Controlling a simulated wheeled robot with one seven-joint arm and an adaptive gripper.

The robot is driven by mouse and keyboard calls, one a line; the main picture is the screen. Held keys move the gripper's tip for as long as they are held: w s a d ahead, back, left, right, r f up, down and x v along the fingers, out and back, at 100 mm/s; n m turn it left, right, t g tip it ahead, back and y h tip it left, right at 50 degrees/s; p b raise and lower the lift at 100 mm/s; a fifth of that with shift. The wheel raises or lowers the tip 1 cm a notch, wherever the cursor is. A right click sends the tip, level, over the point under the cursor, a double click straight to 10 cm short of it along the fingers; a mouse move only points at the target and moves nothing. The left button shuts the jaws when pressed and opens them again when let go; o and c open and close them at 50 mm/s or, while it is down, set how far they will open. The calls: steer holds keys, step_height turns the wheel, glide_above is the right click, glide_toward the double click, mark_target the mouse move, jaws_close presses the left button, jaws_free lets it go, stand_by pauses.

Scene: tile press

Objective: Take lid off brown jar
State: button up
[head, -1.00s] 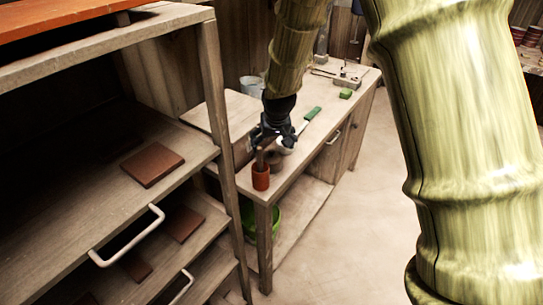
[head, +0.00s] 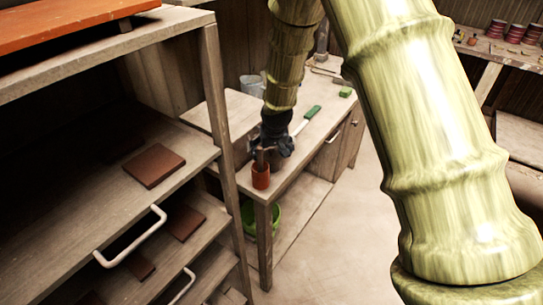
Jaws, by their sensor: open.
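My gripper (head: 274,152) is open and points down just above the workbench top, at the near end of the bench. The brown jar is mostly hidden behind the gripper and the orange-red cup, and I cannot make out its lid. The gripper is right at the jar's place, but I cannot tell whether the fingers are around the lid or touching it.
The orange-red cup (head: 261,177), with a handle sticking up, stands close in front of the gripper. A green-handled tool (head: 311,112) and a green block (head: 345,92) lie farther back on the bench. A shelf post (head: 223,150) rises at left.

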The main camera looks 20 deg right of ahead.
steer(key=c, duration=1.1)
steer(key=shift+r, duration=0.15)
